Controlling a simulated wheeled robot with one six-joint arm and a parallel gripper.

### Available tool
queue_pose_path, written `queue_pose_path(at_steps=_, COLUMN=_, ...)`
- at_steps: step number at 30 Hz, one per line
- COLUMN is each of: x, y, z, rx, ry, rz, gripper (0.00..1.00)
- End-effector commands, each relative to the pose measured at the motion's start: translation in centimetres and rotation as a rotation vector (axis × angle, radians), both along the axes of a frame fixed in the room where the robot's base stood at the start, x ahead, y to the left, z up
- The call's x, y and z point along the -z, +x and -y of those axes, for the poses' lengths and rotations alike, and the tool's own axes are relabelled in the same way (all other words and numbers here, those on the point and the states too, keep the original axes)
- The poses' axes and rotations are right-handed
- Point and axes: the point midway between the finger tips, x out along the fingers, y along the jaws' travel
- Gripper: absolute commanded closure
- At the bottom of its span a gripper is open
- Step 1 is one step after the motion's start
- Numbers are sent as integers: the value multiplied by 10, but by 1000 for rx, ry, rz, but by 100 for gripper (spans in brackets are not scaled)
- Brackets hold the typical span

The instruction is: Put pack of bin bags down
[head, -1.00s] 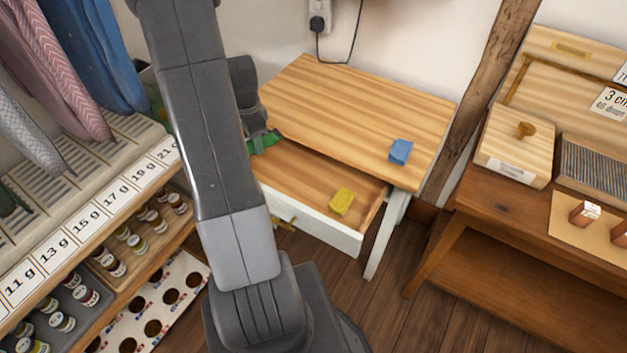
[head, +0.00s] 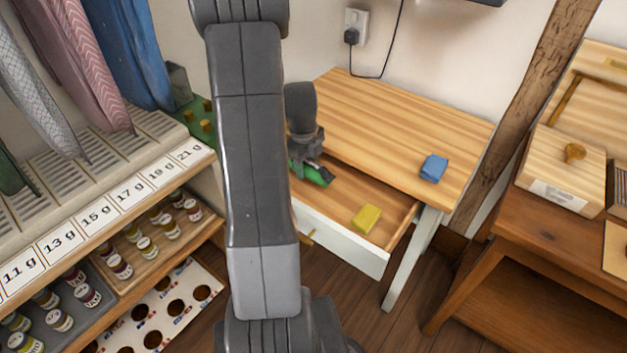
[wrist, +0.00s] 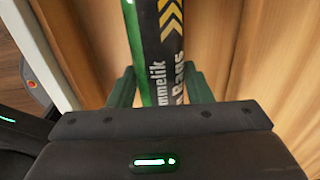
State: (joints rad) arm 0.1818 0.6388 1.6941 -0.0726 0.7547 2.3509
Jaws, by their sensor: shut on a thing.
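The pack of bin bags (head: 316,175) is a green and black roll with white lettering and yellow chevrons. It is in my gripper (head: 305,166), at the left part of the open drawer (head: 345,243) under the wooden desk top. In the wrist view the roll (wrist: 158,45) runs up the picture between the two fingers of my gripper (wrist: 160,88), which are shut on it. Wooden boards lie behind it, with a white edge at the left. I cannot tell whether the roll touches the drawer floor.
A yellow block (head: 367,217) lies in the drawer's right part. A blue block (head: 433,168) lies on the desk top (head: 390,125), which is otherwise clear. A shelf of jars (head: 145,245) stands left, and a brown table (head: 545,235) right.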

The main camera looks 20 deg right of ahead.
Motion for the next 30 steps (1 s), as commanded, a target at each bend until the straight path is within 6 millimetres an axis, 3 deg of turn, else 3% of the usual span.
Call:
queue_pose_path(at_steps=13, x=49, y=0, z=0, rx=-2, ry=0, rz=0, gripper=85)
queue_pose_path(at_steps=24, x=54, y=1, z=0, rx=-2, ry=-1, rz=2, gripper=85)
queue_pose_path(at_steps=25, x=53, y=0, z=0, rx=-2, ry=0, rz=1, gripper=49)
queue_pose_path(at_steps=27, x=52, y=0, z=0, rx=-2, ry=0, rz=1, gripper=35)
queue_pose_path(at_steps=30, x=52, y=0, z=0, rx=-2, ry=0, rz=1, gripper=33)
